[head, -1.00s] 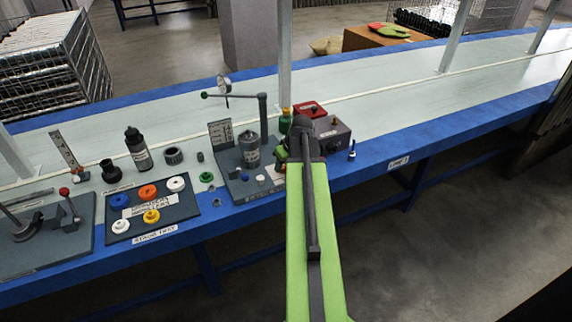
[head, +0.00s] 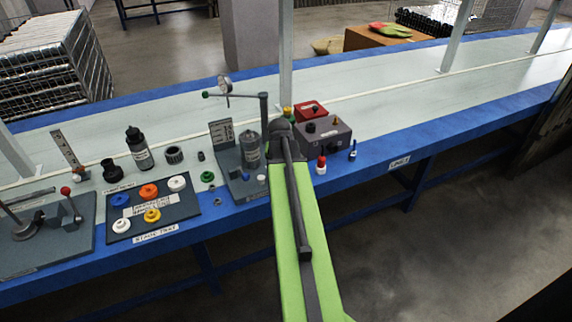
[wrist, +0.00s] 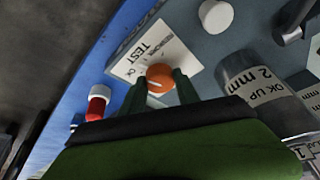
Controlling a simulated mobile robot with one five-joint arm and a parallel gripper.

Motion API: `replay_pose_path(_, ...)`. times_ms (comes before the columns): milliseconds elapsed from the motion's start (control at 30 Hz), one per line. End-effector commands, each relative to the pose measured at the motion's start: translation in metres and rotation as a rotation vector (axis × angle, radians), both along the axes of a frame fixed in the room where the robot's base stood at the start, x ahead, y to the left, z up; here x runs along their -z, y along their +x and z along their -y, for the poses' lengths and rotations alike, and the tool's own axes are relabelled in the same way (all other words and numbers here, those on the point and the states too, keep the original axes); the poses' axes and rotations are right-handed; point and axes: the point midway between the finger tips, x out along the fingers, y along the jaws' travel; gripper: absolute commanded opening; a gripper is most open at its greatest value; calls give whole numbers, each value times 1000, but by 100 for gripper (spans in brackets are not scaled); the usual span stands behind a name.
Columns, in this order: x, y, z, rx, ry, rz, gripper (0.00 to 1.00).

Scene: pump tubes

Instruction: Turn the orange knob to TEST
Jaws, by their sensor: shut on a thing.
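The orange knob (wrist: 160,76) sits on a white label plate (wrist: 172,45) in the wrist view. In the head view my arm hides the knob and the fingers.
A gauge stand with a grey cylinder (head: 250,152) is left of my arm, and a dark box (head: 324,133) is right. A red-and-white bottle (head: 321,166) stands near the bench's front edge. A tray of coloured rings (head: 180,208) lies farther left.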

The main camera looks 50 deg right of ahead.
Motion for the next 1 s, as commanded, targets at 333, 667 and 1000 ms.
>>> replay_pose_path(333, 0, 0, 3, 187, -6, -3, 0)
replay_pose_path(667, 0, -2, 4, 244, -5, -4, 0)
replay_pose_path(1000, 0, -3, 4, 246, -5, -6, 0)
